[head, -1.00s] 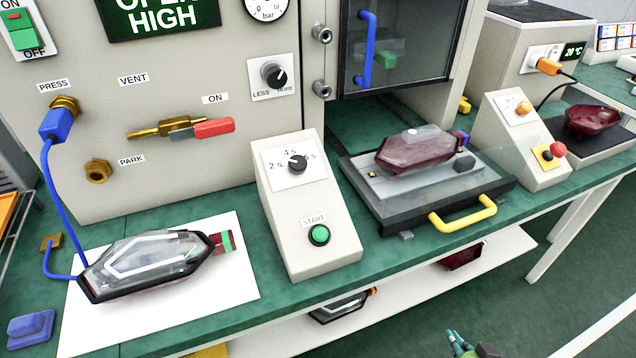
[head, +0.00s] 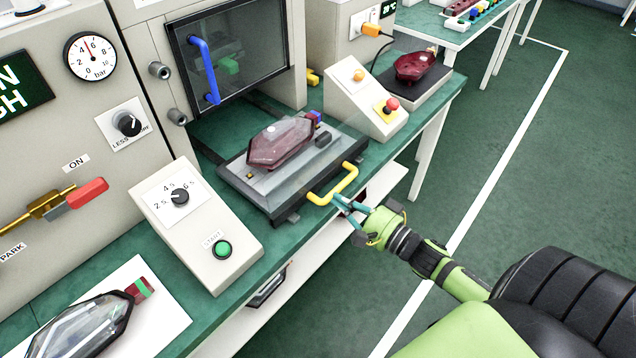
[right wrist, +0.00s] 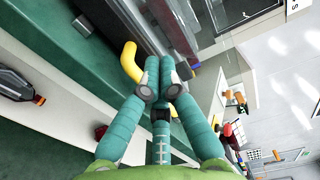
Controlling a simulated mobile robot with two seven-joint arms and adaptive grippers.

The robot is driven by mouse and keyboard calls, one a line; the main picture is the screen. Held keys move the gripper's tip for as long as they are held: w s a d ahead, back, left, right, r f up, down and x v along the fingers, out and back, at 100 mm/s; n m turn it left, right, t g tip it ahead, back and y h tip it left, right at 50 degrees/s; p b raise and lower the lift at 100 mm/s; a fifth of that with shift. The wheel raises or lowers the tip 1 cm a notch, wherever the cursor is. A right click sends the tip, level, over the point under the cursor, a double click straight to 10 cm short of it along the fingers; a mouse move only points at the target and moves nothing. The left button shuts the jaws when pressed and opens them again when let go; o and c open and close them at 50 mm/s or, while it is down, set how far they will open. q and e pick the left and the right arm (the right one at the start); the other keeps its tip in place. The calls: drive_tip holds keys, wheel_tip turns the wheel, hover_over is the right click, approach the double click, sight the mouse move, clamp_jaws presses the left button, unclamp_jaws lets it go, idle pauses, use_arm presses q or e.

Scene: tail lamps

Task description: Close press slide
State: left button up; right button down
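The press slide (head: 240,185) is a dark grey tray drawn out in front of the press, with a dark red tail lamp (head: 282,143) lying on its fixture. Its yellow handle (head: 345,182) faces the aisle. My right gripper (head: 340,203) has its teal fingers just off the handle's front bar. In the right wrist view, the fingertips (right wrist: 160,68) lie close together beside the handle (right wrist: 131,63). The fingers hide part of the handle, so I cannot tell whether they touch or hold it. My left gripper is not in view.
The press opening with a dark window and blue handle (head: 204,72) is behind the slide. A control box with a green START button (head: 223,249) stands left, another with a red button (head: 392,104) right. A clear lamp (head: 80,325) lies on white paper. The aisle floor is open.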

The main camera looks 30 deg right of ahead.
sight(309, 180)
drive_tip(key=p+x, duration=0.1)
drive_tip(key=x, duration=0.6)
drive_tip(key=shift+w, duration=0.1)
